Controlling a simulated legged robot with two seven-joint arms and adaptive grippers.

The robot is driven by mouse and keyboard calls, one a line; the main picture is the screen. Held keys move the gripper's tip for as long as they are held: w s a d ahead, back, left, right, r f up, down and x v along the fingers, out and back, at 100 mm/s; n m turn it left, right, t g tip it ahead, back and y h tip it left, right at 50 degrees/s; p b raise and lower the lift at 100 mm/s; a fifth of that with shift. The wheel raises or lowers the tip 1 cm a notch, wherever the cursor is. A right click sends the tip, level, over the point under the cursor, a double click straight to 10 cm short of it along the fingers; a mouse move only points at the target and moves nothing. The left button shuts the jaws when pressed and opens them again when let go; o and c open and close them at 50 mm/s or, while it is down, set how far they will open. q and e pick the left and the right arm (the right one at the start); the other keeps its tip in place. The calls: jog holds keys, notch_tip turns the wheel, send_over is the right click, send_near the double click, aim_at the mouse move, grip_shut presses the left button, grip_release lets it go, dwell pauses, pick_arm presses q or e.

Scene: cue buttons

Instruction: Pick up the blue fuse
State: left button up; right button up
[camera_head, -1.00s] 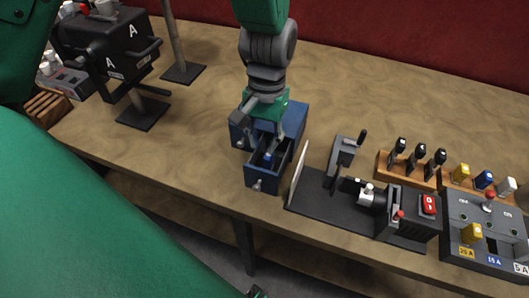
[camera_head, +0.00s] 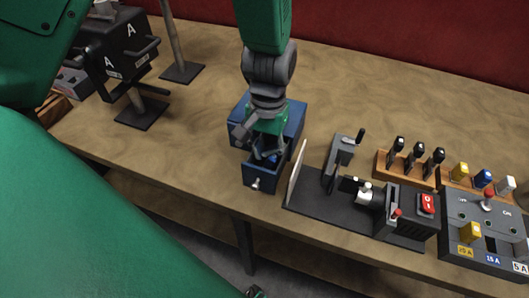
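My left gripper (camera_head: 268,153) reaches down from above into the pulled-out drawer (camera_head: 262,178) of a small blue cabinet (camera_head: 295,118). Its fingers look spread, one on each side of a small blue piece (camera_head: 270,158) in the drawer, partly hidden by the gripper. I cannot tell whether the fingers touch it. Another blue fuse (camera_head: 483,178) stands in a wooden rack at the right, between a yellow fuse (camera_head: 460,171) and a white fuse (camera_head: 505,185). My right gripper is not in view.
A grey fuse panel (camera_head: 475,212) at the right holds a yellow fuse at 20 A; its 15 A slot looks empty. A dark machine with a red switch (camera_head: 427,203) and a pale upright plate (camera_head: 297,172) stand close right of the drawer. Bare table lies behind the cabinet.

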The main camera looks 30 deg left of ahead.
pick_arm(q)
jog(key=shift+d+r, duration=0.1)
jog(key=shift+d, duration=0.4)
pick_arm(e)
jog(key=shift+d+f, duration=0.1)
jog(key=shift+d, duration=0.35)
pick_arm(q)
jog(key=shift+a, duration=0.15)
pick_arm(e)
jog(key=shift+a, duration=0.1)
